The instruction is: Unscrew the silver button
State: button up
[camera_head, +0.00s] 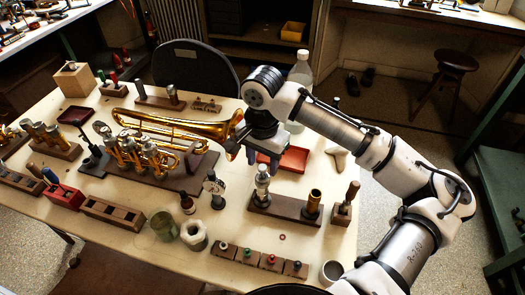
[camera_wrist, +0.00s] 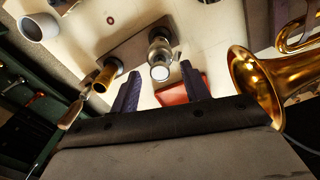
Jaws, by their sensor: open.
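A silver valve (camera_head: 262,186) stands upright in a dark wooden stand (camera_head: 290,209), under my gripper. Its round silver top, which looks like the silver button (camera_wrist: 160,73), faces the camera in the wrist view. My gripper (camera_head: 264,160) is open and empty, with its dark blue fingers pointing down just above the valve. In the wrist view, the fingertips (camera_wrist: 160,68) lie on either side of the valve in the picture, apart from it. I cannot tell the exact height gap.
A brass trumpet (camera_head: 165,128) lies left of my gripper, its bell close by. A brass cylinder (camera_head: 314,201) stands in the same stand. A red tray (camera_head: 294,160) lies behind.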

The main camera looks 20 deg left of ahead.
grip_shut()
jog(key=c, duration=0.8)
grip_release()
grip_shut()
jog(key=shift+n+p, duration=0.35)
jog(key=shift+n, duration=2.25)
jog(key=shift+n, duration=0.9)
jog(key=n, duration=0.3)
